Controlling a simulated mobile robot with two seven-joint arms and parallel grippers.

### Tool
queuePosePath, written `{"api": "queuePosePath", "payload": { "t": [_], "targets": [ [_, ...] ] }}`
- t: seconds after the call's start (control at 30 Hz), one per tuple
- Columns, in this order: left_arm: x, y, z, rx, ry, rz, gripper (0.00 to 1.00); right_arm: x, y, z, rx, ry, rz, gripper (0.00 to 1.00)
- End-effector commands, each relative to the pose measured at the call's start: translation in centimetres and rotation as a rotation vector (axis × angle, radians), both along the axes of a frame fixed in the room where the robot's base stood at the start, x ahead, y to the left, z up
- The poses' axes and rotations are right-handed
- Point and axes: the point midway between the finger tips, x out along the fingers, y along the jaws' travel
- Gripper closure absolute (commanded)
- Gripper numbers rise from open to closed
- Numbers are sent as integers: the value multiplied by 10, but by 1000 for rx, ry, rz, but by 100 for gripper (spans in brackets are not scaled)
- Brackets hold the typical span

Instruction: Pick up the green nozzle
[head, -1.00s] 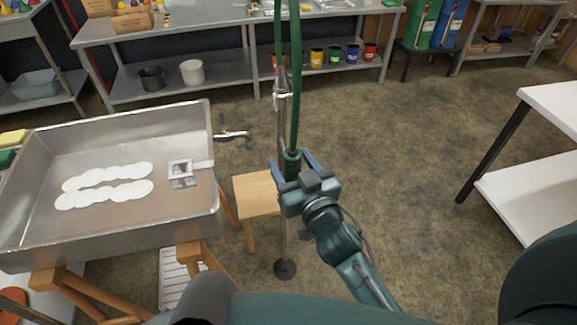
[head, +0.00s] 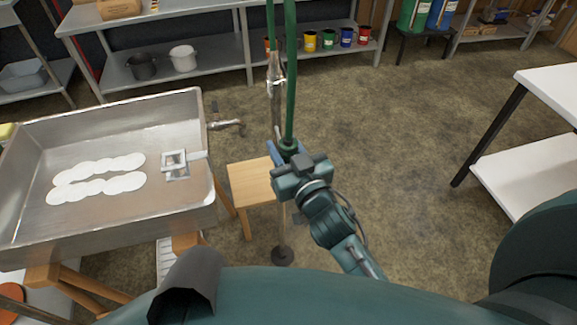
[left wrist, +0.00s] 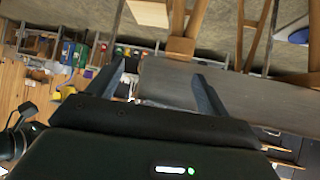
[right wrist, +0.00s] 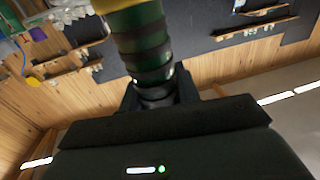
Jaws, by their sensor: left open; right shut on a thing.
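My right gripper (head: 287,157) is shut on the nozzle from below. In the right wrist view the dark green ribbed nozzle (right wrist: 147,50) rises from between the fingers (right wrist: 157,88), with a yellow band at the top edge. The gripper body hides its lower end. My left gripper (left wrist: 158,72) is open and empty in the left wrist view; its fingers are not seen in the head view.
A steel evaporator pan (head: 130,215) with a tap (head: 228,124) stands at left. A wooden stool (head: 250,183) is beside the pole, whose round base (head: 282,256) is on the floor. A white table (head: 550,90) stands at right. Open floor lies between.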

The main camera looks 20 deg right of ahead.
Motion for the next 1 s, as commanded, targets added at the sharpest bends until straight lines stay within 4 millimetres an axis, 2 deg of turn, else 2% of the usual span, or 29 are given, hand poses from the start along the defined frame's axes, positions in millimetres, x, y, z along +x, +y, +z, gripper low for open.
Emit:
{"api": "queuePosePath", "payload": {
  "t": [0.27,0.37,0.7,0.9,1.0],
  "targets": [
    [2,0,2,0,-4,0,21,0,0,5,0,-6,1,93],
    [4,1,5,1,-7,1,21,1,0,17,0,-8,1,93],
    [3,5,5,10,10,11,21,0,0,84,-1,-9,2,93],
    [2,5,9,10,16,13,21,0,0,104,1,-5,1,93],
    [2,5,12,10,16,13,21,0,0,107,1,-3,1,93]
  ]
}}
